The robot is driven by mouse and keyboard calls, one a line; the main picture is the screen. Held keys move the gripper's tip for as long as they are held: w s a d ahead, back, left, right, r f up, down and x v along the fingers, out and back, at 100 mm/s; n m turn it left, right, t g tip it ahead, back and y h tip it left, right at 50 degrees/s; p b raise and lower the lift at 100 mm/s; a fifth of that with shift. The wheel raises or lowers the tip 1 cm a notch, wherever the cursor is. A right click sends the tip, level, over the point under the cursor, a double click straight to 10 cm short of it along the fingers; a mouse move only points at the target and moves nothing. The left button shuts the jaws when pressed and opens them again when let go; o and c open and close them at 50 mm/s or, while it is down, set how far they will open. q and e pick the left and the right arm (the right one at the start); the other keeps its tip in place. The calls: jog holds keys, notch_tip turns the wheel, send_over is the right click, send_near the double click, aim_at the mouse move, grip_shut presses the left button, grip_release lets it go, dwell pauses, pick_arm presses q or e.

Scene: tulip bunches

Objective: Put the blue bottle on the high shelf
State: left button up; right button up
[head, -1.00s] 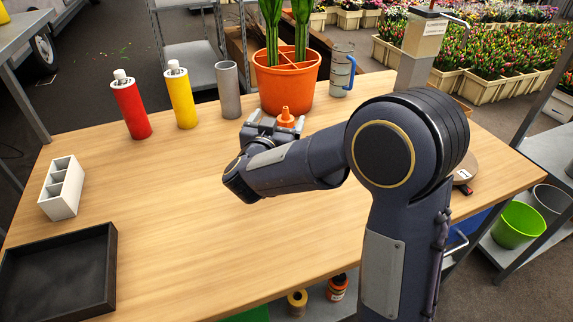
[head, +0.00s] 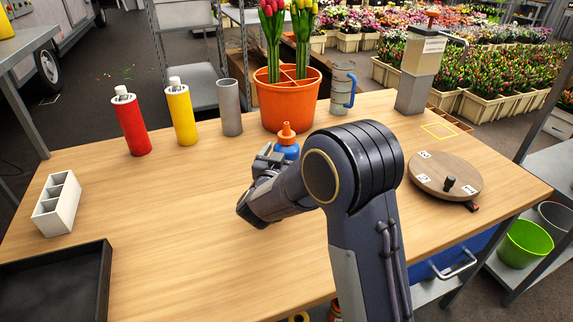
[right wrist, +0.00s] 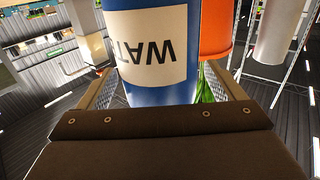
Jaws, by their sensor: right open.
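The blue bottle (head: 287,151) with an orange cap stands upright on the wooden table, in front of the orange pot. My right gripper (head: 271,160) is at the bottle's near left side, low, and partly hides its lower part. In the right wrist view the blue bottle (right wrist: 151,88) appears upside down with a white label, between the two spread fingers (right wrist: 160,90). The gripper is open, and I cannot tell whether a finger touches it. A grey raised shelf (head: 30,38) shows at the upper left; I cannot tell if it is the high shelf. My left gripper is out of view.
A red bottle (head: 131,125), yellow bottle (head: 182,118) and grey cup (head: 230,110) stand left of the orange pot (head: 287,103). A blue-handled mug (head: 342,90) stands right of it. A round turntable (head: 445,175) is at right.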

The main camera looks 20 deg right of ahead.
jog(key=shift+x, duration=1.15)
jog(key=c, duration=1.1)
jog(key=shift+c, duration=1.4)
jog(key=shift+r, duration=0.15)
